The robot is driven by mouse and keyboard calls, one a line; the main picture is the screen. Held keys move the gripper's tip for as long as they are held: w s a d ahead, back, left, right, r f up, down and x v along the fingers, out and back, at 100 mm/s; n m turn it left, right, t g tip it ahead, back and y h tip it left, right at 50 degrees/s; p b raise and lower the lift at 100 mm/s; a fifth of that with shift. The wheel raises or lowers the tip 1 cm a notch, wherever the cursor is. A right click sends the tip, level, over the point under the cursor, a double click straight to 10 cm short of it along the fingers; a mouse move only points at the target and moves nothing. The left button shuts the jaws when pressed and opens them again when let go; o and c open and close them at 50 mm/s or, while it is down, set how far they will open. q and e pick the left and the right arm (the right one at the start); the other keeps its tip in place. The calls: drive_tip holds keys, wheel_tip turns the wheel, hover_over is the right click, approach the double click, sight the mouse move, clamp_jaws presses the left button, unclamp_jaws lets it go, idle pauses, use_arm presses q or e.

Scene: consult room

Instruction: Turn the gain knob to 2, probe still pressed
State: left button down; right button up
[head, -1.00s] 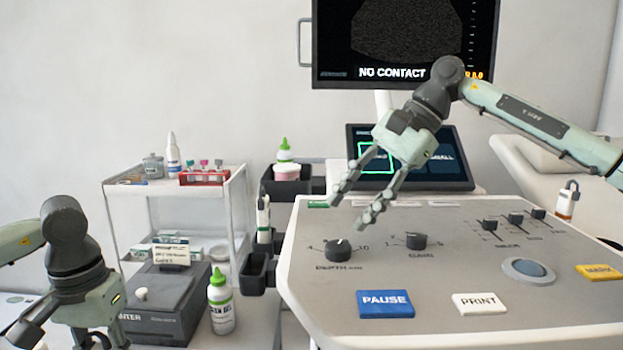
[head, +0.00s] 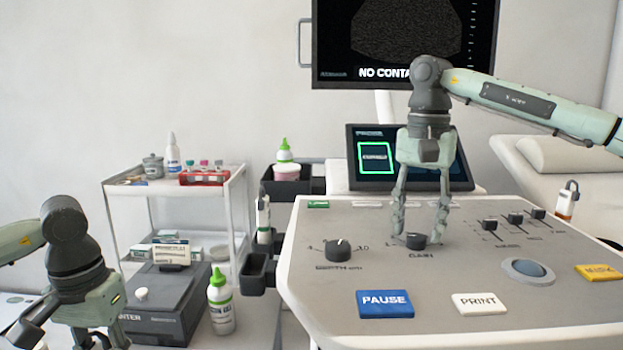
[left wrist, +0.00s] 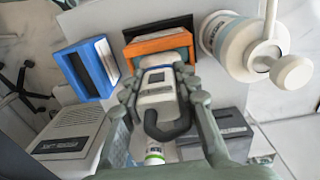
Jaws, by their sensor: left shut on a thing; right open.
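The gain knob (head: 415,241) is a dark round knob on the grey console panel (head: 330,295). My right gripper (head: 419,236) points straight down over it, with one open finger on either side of the knob. I cannot tell whether the fingers touch it. My left gripper (head: 68,343) is at the lower left, cut off by the picture edge. In the left wrist view it is shut on a white and grey probe (left wrist: 160,95) with a dark cable loop. What the probe presses on cannot be made out. The monitor (head: 405,35) reads "NO CONTA…", partly hidden by my right arm.
The depth knob (head: 338,251) is left of the gain knob; sliders (head: 515,219) and a trackball (head: 528,271) are to the right. PAUSE (head: 385,303) and PRINT (head: 480,303) buttons lie in front. A touchscreen (head: 376,160) stands behind. A cart (head: 236,190) stands left.

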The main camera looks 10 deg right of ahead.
sight(418, 237)
wheel_tip(418, 237, down, 2)
drive_tip(key=shift+f, duration=0.1)
drive_tip(key=shift+s+f, duration=0.2)
drive_tip(key=shift+f, duration=0.45)
drive_tip(key=shift+w+d+r, duration=0.1)
drive_tip(key=shift+r, duration=0.1)
idle(2.4)
drive_tip(key=shift+c, duration=0.8)
drive_tip(key=shift+f, duration=0.1)
